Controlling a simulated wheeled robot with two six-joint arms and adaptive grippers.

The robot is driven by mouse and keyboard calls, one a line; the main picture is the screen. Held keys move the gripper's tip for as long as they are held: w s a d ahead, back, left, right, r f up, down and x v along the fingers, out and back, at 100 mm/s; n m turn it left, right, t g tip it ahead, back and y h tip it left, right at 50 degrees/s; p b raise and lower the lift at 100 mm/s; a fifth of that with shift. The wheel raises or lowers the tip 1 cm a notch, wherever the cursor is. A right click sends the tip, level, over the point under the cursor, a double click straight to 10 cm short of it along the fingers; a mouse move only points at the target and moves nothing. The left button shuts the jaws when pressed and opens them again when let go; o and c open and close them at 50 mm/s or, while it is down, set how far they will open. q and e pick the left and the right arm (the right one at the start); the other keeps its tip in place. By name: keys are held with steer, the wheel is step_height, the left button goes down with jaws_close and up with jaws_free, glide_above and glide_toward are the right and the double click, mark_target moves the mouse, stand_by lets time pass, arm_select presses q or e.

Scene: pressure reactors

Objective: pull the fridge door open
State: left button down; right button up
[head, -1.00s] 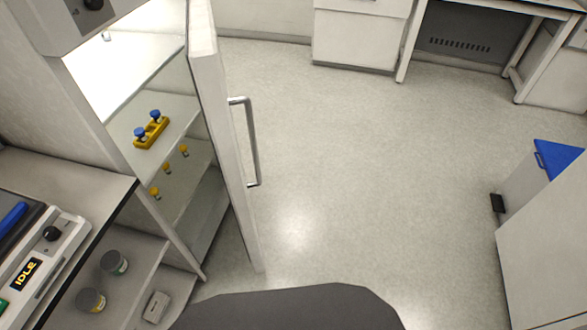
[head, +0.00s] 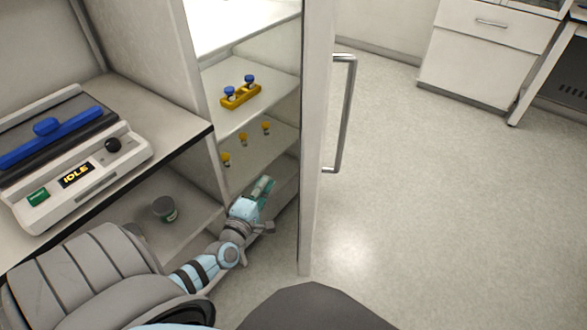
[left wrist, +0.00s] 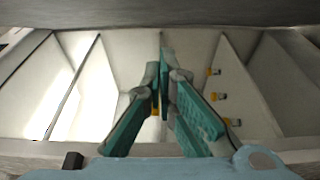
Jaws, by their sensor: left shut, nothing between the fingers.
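The fridge door (head: 316,150) stands open and shows nearly edge-on in the head view. Its metal bar handle (head: 343,115) is on the right face. The fridge interior is lit, and its shelves (head: 262,135) show left of the door. My left gripper (head: 265,186) is shut and empty, in front of the lower shelves and left of the door, apart from the handle. In the left wrist view its closed teal fingers (left wrist: 163,58) point towards the shelves. Whether the fingertips are past the fridge front is hard to tell. My right gripper is not in view.
A yellow rack (head: 241,96) with blue-capped vials and several yellow-capped vials (head: 244,139) stand on the fridge shelves. A bench with an IDLE-display device (head: 75,160) is at the left, a jar (head: 164,208) below. The floor (head: 420,200) right of the door is clear.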

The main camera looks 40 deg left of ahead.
arm_select(q)
steer(key=w+b, duration=0.2)
steer(key=w, duration=0.9)
steer(key=shift+w+d+r, duration=0.2)
steer(key=shift+d+r, duration=0.1)
steer(key=shift+d, duration=0.1)
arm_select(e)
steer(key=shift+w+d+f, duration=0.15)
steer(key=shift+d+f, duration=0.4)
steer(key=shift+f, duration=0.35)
arm_select(q)
steer(key=shift+d, duration=0.1)
